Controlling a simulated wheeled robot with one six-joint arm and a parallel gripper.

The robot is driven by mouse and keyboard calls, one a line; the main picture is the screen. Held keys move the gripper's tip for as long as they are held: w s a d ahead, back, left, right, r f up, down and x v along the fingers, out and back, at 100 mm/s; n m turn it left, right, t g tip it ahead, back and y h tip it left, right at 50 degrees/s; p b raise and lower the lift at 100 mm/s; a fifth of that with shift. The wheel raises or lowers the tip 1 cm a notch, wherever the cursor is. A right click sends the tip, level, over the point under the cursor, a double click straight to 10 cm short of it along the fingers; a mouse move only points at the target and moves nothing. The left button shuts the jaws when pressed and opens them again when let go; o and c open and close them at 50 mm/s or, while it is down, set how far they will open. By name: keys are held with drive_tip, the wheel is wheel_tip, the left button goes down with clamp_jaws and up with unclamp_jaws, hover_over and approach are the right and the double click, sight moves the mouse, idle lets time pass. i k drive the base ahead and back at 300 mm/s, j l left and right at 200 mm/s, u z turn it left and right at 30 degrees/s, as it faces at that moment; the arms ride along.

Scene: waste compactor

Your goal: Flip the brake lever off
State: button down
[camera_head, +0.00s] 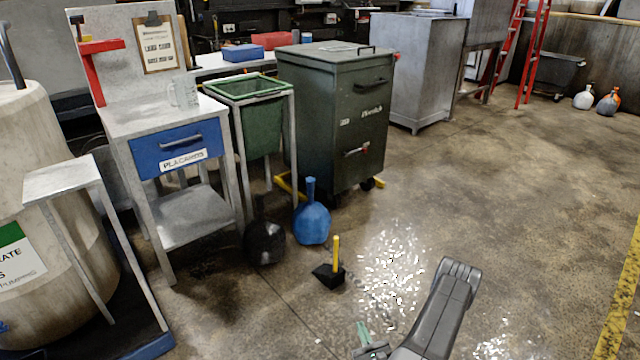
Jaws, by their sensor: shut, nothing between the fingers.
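No part is labelled as the brake lever. A short yellow upright handle (336,252) stands on a black wedge-shaped base (328,276) on the floor. I cannot tell which of these is the brake lever. My gripper (363,333) is at the bottom edge, partly cut off. It is shut and empty, nearer the camera than the yellow handle and apart from it.
A metal stand with a blue drawer (178,147) is at left. A red ladder (534,60) is at the back. The floor at right is clear.

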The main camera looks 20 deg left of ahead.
sight(365, 150)
drive_tip(key=i+l+u, duration=0.25)
drive_tip(key=i, duration=0.35)
drive_tip(key=i+l+u, duration=0.25)
drive_tip(key=i, duration=0.3)
drive_tip(key=i+l+u, duration=0.3)
drive_tip(key=i, duration=0.25)
drive_tip(key=i+l, duration=1.4)
drive_tip(key=i, duration=0.2)
